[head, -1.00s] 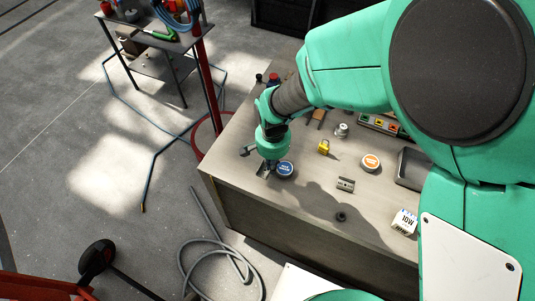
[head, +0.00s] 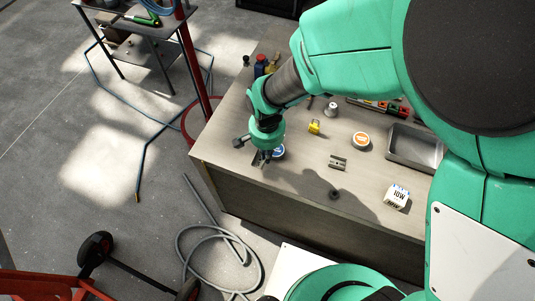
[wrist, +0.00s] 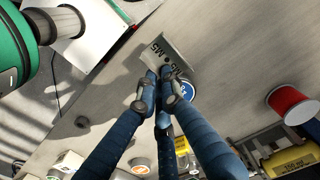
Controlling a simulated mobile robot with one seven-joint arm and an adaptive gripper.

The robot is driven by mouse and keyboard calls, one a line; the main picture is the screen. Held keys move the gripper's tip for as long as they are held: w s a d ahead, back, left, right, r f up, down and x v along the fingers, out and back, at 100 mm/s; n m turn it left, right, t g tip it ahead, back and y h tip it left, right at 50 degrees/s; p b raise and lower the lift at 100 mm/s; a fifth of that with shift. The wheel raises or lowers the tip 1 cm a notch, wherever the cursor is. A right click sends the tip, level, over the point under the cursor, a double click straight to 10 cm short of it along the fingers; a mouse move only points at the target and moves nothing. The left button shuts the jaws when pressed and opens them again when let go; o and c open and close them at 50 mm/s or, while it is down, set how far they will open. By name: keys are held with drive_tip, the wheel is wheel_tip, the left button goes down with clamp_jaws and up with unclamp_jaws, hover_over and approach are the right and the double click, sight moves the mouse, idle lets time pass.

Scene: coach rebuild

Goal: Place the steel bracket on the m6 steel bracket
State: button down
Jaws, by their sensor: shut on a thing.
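My gripper (wrist: 163,80) is shut on a grey steel bracket (wrist: 174,50) in the wrist view. Dark lettering shows on the metal, upside down and partly covered by the fingertips. The fingers hide where the bracket is gripped. I cannot tell whether the metal at the fingertips is one bracket or two lying together. In the head view my gripper (head: 262,160) points down near the bench's front left corner, left of a blue-topped round tin (head: 279,151). The metal under it is mostly hidden there.
On the bench (head: 228,140) stand a slotted metal block (head: 338,162), a dark ring (head: 334,194), a white box (head: 397,197), an orange-topped tin (head: 361,140), a yellow padlock (head: 314,127) and a grey tray (head: 414,149). The wrist view also shows a red spool (wrist: 291,104).

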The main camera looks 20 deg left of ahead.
drive_tip(key=shift+d, duration=0.1)
drive_tip(key=s+d+r+p, duration=0.1)
drive_tip(key=s+d, duration=0.1)
drive_tip(key=d, duration=1.2)
drive_tip(key=s+d+r, duration=0.1)
drive_tip(key=s+d, duration=0.1)
drive_tip(key=d, duration=1.3)
drive_tip(key=shift+s+r+p, duration=0.2)
drive_tip(key=shift+r+p, duration=0.15)
drive_tip(key=shift+r, duration=0.05)
drive_tip(key=shift+w, duration=0.1)
drive_tip(key=b, duration=0.1)
hover_over(343, 163)
drive_tip(key=shift+d+f, duration=0.1)
drive_tip(key=shift+f, duration=0.65)
drive_tip(key=shift+f, duration=1.75)
drive_tip(key=shift+f+b, duration=0.3)
drive_tip(key=shift+b, duration=0.1)
